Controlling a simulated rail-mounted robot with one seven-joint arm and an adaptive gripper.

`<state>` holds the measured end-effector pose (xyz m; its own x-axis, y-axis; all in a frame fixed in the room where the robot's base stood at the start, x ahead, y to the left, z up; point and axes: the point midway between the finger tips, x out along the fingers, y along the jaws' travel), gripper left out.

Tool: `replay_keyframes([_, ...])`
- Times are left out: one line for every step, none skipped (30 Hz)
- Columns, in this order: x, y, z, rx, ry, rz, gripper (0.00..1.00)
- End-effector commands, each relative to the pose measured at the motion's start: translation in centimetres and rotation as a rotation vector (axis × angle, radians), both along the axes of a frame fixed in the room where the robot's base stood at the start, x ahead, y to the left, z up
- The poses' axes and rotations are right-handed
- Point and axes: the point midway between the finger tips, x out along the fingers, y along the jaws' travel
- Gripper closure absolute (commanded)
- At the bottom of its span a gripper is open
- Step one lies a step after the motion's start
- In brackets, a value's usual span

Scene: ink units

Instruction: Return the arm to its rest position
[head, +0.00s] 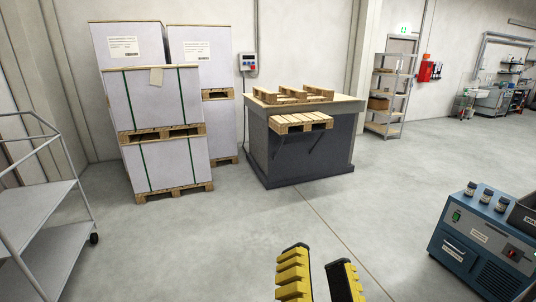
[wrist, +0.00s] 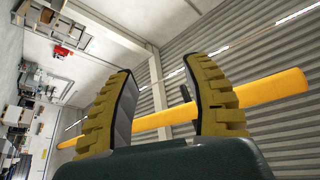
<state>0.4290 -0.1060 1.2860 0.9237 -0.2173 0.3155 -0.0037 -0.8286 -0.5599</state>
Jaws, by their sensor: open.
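My gripper (head: 322,277) shows at the bottom centre of the head view, with two yellow ridged fingers spread apart. In the wrist view my gripper (wrist: 165,105) is open and nothing sits between its fingertips. Behind the fingers, the wrist view shows a long yellow-orange bar (wrist: 272,88), a corrugated wall and the ceiling. In the head view the fingers appear over bare floor, apart from every object. The rest of my arm is out of the head view.
A blue machine (head: 470,243) with small bottles on top stands at the right. A metal cart (head: 40,205) is at the left. Stacked white boxes (head: 165,165) on pallets and a dark workbench (head: 310,155) stand at the back. The floor between is clear.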

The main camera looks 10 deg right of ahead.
Motion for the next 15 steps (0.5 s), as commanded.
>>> replay_keyframes([0.2,1.3,0.1,-0.113,0.003,0.029,0.50])
replay_keyframes([0.3,2.1,0.2,-0.186,0.006,0.042,0.50])
replay_keyframes([0.4,3.0,0.3,-0.282,0.009,0.053,0.50])
replay_keyframes([0.5,3.6,0.4,-0.354,0.010,0.054,0.50])
replay_keyframes([0.6,4.0,0.5,-0.425,0.012,0.050,0.50])
replay_keyframes([0.7,4.3,0.5,-0.522,0.021,0.024,0.50])
replay_keyframes([0.7,4.2,0.5,-0.596,0.030,-0.006,0.50])
replay_keyframes([0.6,4.2,3.0,-0.606,0.029,-0.012,0.50])
replay_keyframes([0.6,4.2,5.1,-0.598,0.030,-0.010,0.50])
replay_keyframes([0.6,4.2,6.1,-0.597,0.031,-0.010,0.50])
replay_keyframes([0.7,4.1,7.2,-0.596,0.031,-0.010,0.50])
replay_keyframes([0.7,4.1,8.7,-0.595,0.032,-0.010,0.50])
replay_keyframes([0.7,4.1,9.8,-0.594,0.032,-0.009,0.50])
replay_keyframes([0.7,4.1,11.0,-0.594,0.033,-0.010,0.50])
replay_keyframes([0.7,4.1,12.7,-0.593,0.033,-0.009,0.50])
